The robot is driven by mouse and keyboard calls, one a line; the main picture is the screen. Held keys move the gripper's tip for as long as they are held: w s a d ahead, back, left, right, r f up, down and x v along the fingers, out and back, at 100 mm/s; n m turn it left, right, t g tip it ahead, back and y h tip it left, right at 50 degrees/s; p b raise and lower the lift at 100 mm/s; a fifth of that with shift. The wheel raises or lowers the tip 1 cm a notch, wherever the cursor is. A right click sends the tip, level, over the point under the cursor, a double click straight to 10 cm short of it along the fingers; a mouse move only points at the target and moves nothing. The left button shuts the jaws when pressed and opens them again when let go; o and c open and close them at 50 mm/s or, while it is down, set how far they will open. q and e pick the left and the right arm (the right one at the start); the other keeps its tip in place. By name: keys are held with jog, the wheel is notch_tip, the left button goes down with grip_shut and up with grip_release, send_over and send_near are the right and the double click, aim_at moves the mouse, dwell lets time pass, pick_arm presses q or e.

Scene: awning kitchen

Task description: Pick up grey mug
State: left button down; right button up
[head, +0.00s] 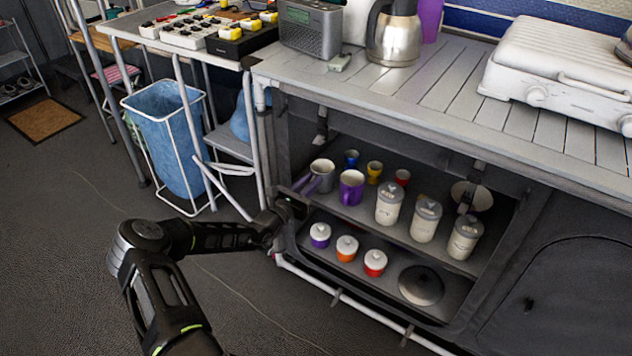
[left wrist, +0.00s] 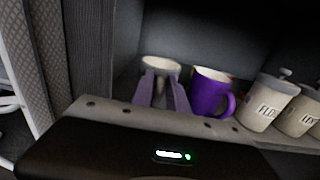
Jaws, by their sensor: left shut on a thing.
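The grey mug (head: 324,166) stands upright at the left end of the upper shelf inside the dark cabinet. It also shows in the left wrist view (left wrist: 161,64), with its pale inside visible. My left gripper (head: 309,182) reaches into the cabinet from the left. In the left wrist view its two fingers (left wrist: 164,88) are shut on the grey mug at its near side, with the handle between them. The fingers hide part of the mug's lower body. My right gripper is not in view.
A purple mug (head: 351,187) stands close to the right of the grey mug. Small blue (head: 351,158) and yellow (head: 374,171) cups stand behind. Lidded canisters (head: 389,204) line the shelf further right. The wooden counter (head: 440,85) overhangs the shelf, and lidded jars (head: 347,248) stand below.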

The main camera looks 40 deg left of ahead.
pick_arm(q)
notch_tip(320, 180, up, 10)
jog(key=p, duration=0.4)
